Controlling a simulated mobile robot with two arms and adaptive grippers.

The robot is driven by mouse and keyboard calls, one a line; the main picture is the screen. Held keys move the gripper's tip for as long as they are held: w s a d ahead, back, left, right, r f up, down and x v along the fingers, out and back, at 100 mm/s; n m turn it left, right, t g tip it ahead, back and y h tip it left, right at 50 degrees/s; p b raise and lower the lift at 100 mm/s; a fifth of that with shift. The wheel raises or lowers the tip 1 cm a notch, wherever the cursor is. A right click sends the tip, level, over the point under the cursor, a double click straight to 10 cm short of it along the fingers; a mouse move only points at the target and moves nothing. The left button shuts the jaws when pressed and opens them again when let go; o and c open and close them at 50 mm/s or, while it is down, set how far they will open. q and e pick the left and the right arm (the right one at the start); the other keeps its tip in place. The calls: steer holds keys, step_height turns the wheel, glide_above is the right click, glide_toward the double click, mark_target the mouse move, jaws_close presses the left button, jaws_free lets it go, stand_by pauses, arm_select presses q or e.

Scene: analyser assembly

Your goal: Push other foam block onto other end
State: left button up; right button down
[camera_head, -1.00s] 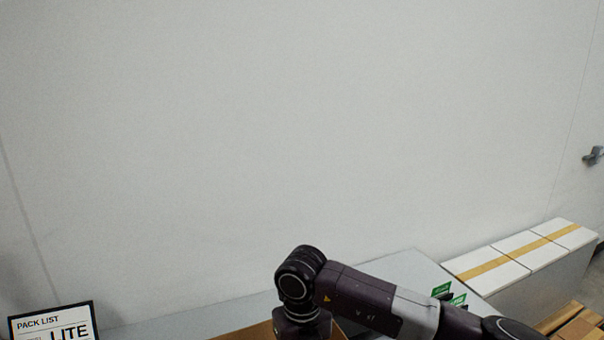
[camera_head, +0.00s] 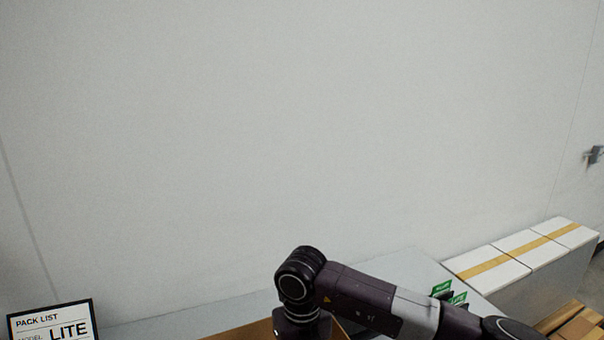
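No foam block shows in the head view. My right arm comes in from the lower right and bends downward near the bottom middle, and its gripper is below the picture edge. My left arm and gripper are not in view. A strip of brown cardboard (camera_head: 258,331), maybe a box edge, shows at the bottom beside my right arm. What lies below it is cut off.
A sign reading PACK LIST, LITE (camera_head: 53,322) stands at the lower left. A grey table top (camera_head: 405,265) runs along the wall. Green labels (camera_head: 449,294) stand behind my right arm. White taped boxes (camera_head: 525,247) and wooden slats (camera_head: 575,322) are at the right.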

steer(key=shift+f+b, duration=0.35)
steer(key=shift+f, duration=0.15)
stand_by(0.4)
steer(key=shift+r, duration=0.1)
steer(key=shift+r+p, duration=1.15)
steer(key=shift+r, duration=1.85)
